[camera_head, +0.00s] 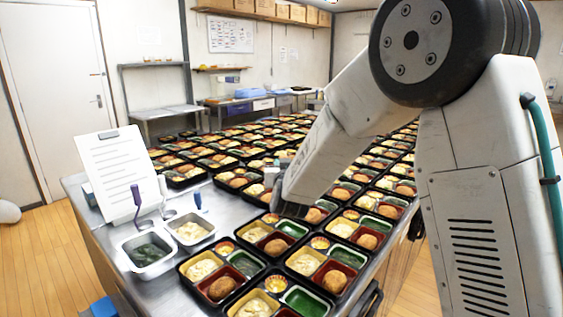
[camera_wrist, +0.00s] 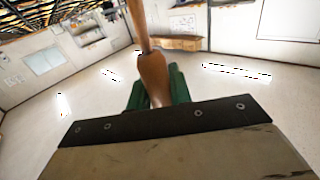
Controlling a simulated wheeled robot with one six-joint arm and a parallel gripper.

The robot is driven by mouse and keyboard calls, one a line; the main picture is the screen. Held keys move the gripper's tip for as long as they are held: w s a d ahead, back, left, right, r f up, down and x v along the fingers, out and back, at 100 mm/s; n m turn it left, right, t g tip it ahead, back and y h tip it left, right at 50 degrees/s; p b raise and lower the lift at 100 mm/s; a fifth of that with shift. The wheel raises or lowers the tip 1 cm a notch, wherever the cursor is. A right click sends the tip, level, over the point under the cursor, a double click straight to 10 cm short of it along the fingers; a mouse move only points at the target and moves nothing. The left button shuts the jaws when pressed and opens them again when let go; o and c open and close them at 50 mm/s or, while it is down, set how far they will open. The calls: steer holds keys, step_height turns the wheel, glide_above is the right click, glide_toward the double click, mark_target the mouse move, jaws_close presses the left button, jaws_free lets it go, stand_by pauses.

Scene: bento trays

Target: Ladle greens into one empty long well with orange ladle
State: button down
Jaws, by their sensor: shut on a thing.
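My gripper (camera_wrist: 157,88) is shut on the brown-orange handle of the orange ladle (camera_wrist: 152,70) in the wrist view. The ladle's bowl is out of that view, and I cannot make out the ladle in the head view. There my arm's end is over the trays in the middle. A steel pan of dark greens (camera_head: 148,256) stands at the left of the table. Near trays have bare green long wells (camera_head: 307,303), (camera_head: 292,228). Other near trays have dark greens in theirs (camera_head: 245,264), (camera_head: 347,257).
A second pan (camera_head: 191,246) holds pale food. A purple-handled ladle (camera_head: 137,196) and a blue-handled one (camera_head: 198,200) stand by the pans. A white sheet on a stand (camera_head: 118,172) is behind them. Filled trays crowd the table; bare steel shows at front left.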

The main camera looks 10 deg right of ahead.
step_height(320, 180, down, 2)
steer(key=shift+f, duration=0.25)
steer(key=shift+d+f, duration=0.2)
steer(key=shift+f, duration=0.05)
steer(key=s+d+f+m+t+h, duration=0.1)
steer(key=s+d+f+m+h, duration=0.1)
steer(key=d+f+m, duration=0.2)
steer(key=s+d+f+m+h, duration=0.2)
steer(key=d+m, duration=0.6)
steer(key=m, duration=0.5)
steer(key=shift+s+f+t, duration=0.4)
steer(key=shift+s+f, duration=0.45)
steer(key=shift+f, duration=0.55)
steer(key=shift+d, duration=0.15)
steer(key=shift+r, duration=0.1)
